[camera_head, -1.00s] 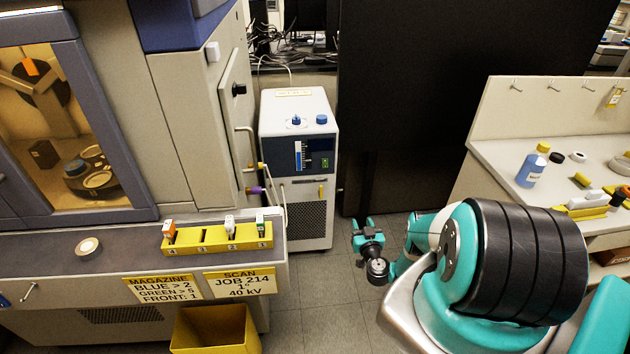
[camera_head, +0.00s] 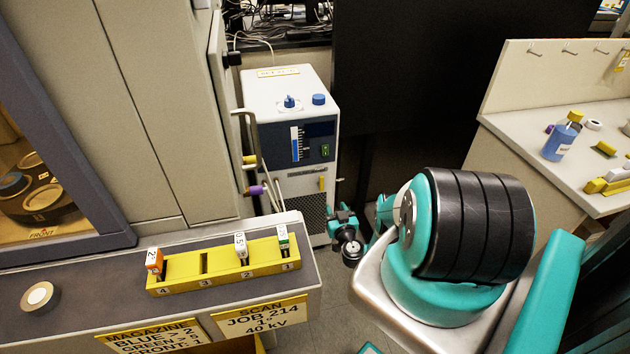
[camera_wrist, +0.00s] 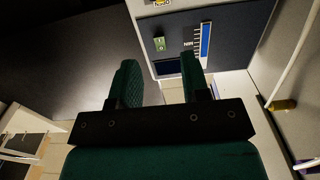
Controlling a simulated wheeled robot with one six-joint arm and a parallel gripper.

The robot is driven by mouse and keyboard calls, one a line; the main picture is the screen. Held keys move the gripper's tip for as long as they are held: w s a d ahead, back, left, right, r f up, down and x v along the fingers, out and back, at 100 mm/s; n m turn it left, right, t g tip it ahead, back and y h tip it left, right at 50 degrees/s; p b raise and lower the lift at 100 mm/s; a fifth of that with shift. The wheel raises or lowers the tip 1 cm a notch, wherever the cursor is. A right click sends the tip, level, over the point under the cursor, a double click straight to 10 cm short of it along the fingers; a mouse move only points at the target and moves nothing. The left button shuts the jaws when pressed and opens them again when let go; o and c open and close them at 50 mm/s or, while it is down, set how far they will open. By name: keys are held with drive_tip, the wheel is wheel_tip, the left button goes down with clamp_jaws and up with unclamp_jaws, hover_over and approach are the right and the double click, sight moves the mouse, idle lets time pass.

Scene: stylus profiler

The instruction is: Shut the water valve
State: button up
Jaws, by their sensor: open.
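Two small fittings are on the pipes at the cabinet's side: a yellow one (camera_head: 250,160) and a purple one (camera_head: 257,190). The yellow one (camera_wrist: 285,104) and purple one (camera_wrist: 305,165) also seem to show at the right of the wrist view. A yellow lever (camera_head: 321,184) is on the front of the white chiller (camera_head: 285,92). I cannot tell which is the water valve. My gripper (camera_head: 343,220) is in front of the chiller's lower right, apart from all three. In the wrist view my gripper (camera_wrist: 160,62) is open and empty, facing the chiller's dark panel (camera_wrist: 170,45).
A bench (camera_head: 285,258) with a yellow slotted rack (camera_head: 222,268) juts out at the left. A tall black panel (camera_head: 410,100) stands behind my arm. A counter (camera_head: 590,180) with a blue bottle (camera_head: 562,138) is at the right. Some floor shows between bench and arm.

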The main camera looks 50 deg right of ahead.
drive_tip(key=b, duration=1.1)
approach(322, 179)
drive_tip(key=x, duration=0.2)
drive_tip(key=w+b, duration=0.1)
drive_tip(key=b, duration=0.2)
drive_tip(key=d+b, duration=0.1)
drive_tip(key=b, duration=0.3)
drive_tip(key=shift+w+d+f, duration=0.2)
drive_tip(key=shift+w+f, duration=0.2)
drive_tip(key=b, duration=0.2)
drive_tip(key=shift+w+d+b, duration=0.1)
drive_tip(key=shift+w+b, duration=0.1)
drive_tip(key=shift+b, duration=0.2)
drive_tip(key=b, duration=0.4)
drive_tip(key=shift+w+r, duration=0.1)
drive_tip(key=shift+w, duration=0.05)
drive_tip(key=shift+w+d+r+p, duration=0.1)
drive_tip(key=shift+w+r+p, duration=0.25)
drive_tip(key=shift+w+p, duration=0.15)
drive_tip(key=shift+x, duration=0.95)
drive_tip(key=shift+w+d, duration=0.4)
drive_tip(key=shift+w, duration=0.2)
drive_tip(key=shift+w+d, duration=0.5)
drive_tip(key=shift+w, duration=0.05)
